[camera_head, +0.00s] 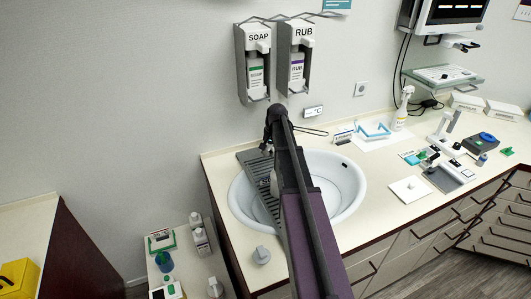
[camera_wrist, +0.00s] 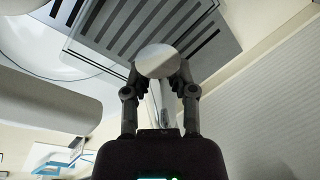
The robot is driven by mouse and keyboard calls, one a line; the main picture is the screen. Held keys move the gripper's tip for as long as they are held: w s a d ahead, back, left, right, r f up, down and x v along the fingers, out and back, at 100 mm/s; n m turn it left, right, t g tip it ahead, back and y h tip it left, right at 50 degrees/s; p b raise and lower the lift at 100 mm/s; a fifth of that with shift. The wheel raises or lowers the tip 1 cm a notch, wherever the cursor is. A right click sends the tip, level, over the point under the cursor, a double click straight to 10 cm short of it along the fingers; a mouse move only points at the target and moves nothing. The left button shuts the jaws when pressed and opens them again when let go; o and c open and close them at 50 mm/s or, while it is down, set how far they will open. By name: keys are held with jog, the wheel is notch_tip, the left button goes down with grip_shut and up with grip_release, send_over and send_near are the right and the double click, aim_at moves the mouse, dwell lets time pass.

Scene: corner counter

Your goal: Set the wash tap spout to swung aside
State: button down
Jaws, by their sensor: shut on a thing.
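In the wrist view my gripper (camera_wrist: 160,75) has both fingers closed on a pale part with a rounded end, which looks like the wash tap spout (camera_wrist: 157,61). A narrow pale length of it shows between the fingers, and the fingers hide its sides. The spout is over or near the slotted grey drainer (camera_wrist: 205,35). In the head view my arm crosses the white basin (camera_head: 335,172) and hides the tap, so I cannot tell the spout's angle there.
The drainer also shows in the head view (camera_head: 250,160). Soap (camera_head: 255,65) and rub (camera_head: 297,60) dispensers hang on the wall above. A spray bottle (camera_head: 402,112), a blue tray (camera_head: 374,130) and a white pad (camera_head: 409,189) stand on the counter at right.

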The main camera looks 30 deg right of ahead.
jog(key=shift+w+a+r, duration=0.1)
jog(key=shift+w, duration=0.2)
jog(key=shift+c, duration=2)
grip_release()
jog(key=shift+s, duration=0.1)
